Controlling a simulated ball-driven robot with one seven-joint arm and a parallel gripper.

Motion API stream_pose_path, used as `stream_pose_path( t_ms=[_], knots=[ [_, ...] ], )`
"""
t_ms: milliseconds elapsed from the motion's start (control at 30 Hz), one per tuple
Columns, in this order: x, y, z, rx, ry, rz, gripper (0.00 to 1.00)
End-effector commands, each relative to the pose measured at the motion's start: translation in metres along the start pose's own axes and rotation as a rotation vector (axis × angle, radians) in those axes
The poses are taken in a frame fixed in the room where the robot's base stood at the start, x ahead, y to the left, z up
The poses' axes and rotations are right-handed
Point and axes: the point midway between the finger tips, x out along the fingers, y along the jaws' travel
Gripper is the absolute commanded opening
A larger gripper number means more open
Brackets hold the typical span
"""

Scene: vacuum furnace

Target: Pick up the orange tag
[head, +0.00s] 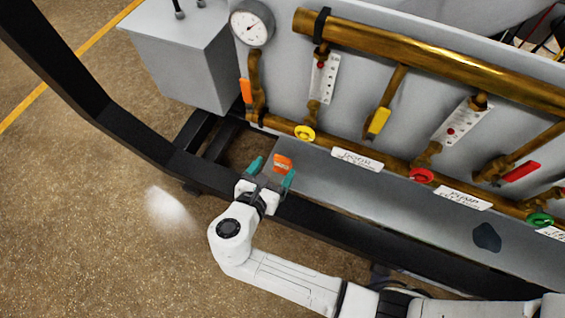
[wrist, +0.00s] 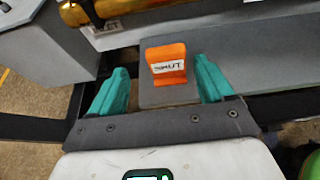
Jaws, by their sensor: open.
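The orange tag (head: 283,163) lies near the left end of the grey ledge below the brass pipes in the head view. In the wrist view the orange tag (wrist: 166,65) carries a white label that seems to read "SHUT". My gripper (head: 271,172) has teal fingertips and is open. In the wrist view the gripper (wrist: 162,84) has one finger on each side of the tag, with the tag slightly beyond and between them. The fingers look apart from the tag, with a wider gap on the left.
A grey panel carries brass pipes (head: 440,58), a gauge (head: 251,24) and yellow, red and green valve wheels. An orange handle (head: 246,91) is at its left. A black frame beam (head: 120,125) runs along the front. A dark patch (head: 487,237) marks the ledge's right part.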

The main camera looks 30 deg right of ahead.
Motion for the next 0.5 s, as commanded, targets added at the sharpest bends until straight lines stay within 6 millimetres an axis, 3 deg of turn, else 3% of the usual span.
stream_pose_path(
  t_ms=[267, 500],
  knots=[
    [0.022, -0.002, -0.001, 0.001, 0.001, -0.002, 0.81],
    [0.055, -0.009, -0.005, 0.003, 0.002, -0.003, 0.81]
  ],
)
